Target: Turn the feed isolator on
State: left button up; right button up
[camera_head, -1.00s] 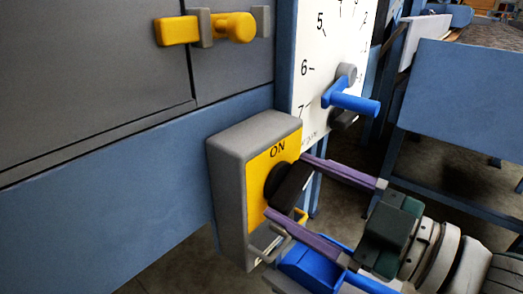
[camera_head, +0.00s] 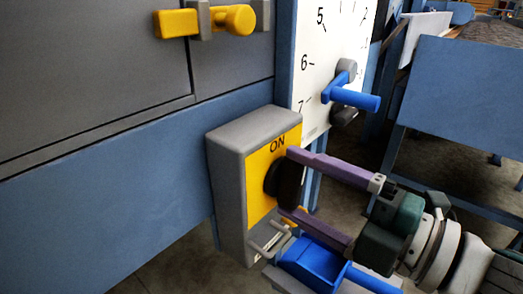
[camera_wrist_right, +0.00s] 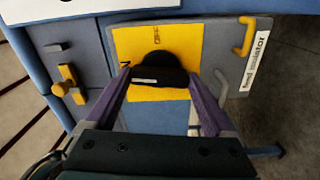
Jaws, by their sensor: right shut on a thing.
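The feed isolator is a grey box (camera_head: 228,190) with a yellow front plate (camera_head: 259,165) marked ON at its top. Its black rotary knob (camera_head: 288,188) stands out from the plate, and its grip bar looks near upright in the head view. My right gripper (camera_head: 287,181) is shut on the knob, one purple finger at its upper end and one at its lower end. In the right wrist view the knob (camera_wrist_right: 160,66) sits between the two fingers, with a white mark on it. The "feed isolator" label (camera_wrist_right: 257,65) shows there. My left gripper is out of view.
A white dial (camera_head: 333,55) with a blue handle (camera_head: 352,99) stands just above and right of the box. A yellow latch (camera_head: 205,22) is on the grey cabinet at upper left. A blue tray-like part (camera_head: 318,262) lies below my right gripper. A blue panel (camera_head: 460,95) stands at right.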

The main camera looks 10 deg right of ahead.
jog(key=shift+n, duration=0.8)
jog(key=o, duration=1.1)
jog(key=p+v, duration=0.1)
jog(key=v, duration=0.9)
jog(key=shift+r, duration=0.1)
